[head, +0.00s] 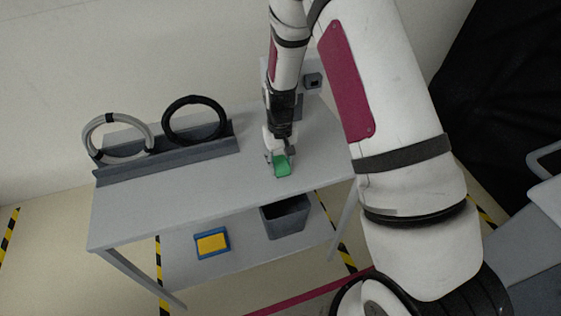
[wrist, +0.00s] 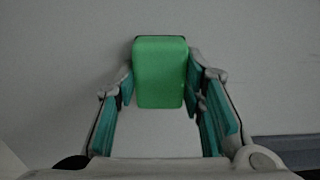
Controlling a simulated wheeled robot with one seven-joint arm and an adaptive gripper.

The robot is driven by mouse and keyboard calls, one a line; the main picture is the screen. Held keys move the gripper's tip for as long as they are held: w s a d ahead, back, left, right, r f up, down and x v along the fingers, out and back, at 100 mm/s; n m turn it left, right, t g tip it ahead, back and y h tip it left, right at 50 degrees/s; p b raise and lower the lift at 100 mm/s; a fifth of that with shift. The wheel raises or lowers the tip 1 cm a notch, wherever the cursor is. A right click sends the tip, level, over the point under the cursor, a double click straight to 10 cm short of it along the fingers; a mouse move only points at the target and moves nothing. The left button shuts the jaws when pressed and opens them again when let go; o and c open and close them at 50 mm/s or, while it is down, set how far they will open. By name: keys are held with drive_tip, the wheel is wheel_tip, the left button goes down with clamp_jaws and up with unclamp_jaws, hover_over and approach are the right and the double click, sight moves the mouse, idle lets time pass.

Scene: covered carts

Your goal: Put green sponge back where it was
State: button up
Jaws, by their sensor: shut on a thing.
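The green sponge (head: 282,166) is a small bright green block over the grey table top, right of its middle. It also shows in the wrist view (wrist: 160,72). My gripper (head: 279,158) points down from above and is shut on the green sponge. In the wrist view its teal-padded fingers (wrist: 160,90) lie on both sides of the sponge. I cannot tell whether the sponge touches the table top or hangs just above it.
The grey table (head: 180,205) has a rack (head: 170,160) at its back left with a grey ring (head: 92,133) and a black ring (head: 166,121). On the lower shelf are a yellow sponge in a blue tray (head: 197,253) and a dark grey bin (head: 288,220). The table's front left is clear.

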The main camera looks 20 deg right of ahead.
drive_tip(key=o, duration=1.1)
wheel_tip(320, 180, up, 12)
drive_tip(key=r, duration=0.1)
wheel_tip(320, 180, up, 10)
drive_tip(key=t, duration=0.1)
hover_over(280, 162)
drive_tip(key=s, duration=0.5)
drive_tip(key=s+r+t, duration=0.1)
drive_tip(key=s+r, duration=0.3)
drive_tip(key=s, duration=0.3)
drive_tip(key=s+r+t, duration=0.1)
drive_tip(key=s+r, duration=0.2)
drive_tip(key=s, duration=0.4)
drive_tip(key=s+r+t, duration=0.2)
drive_tip(key=s+r, duration=0.2)
drive_tip(key=s, duration=0.3)
drive_tip(key=shift+s+d+r+b, duration=0.1)
drive_tip(key=shift+d+r+b, duration=0.1)
drive_tip(key=shift+r+b, duration=0.1)
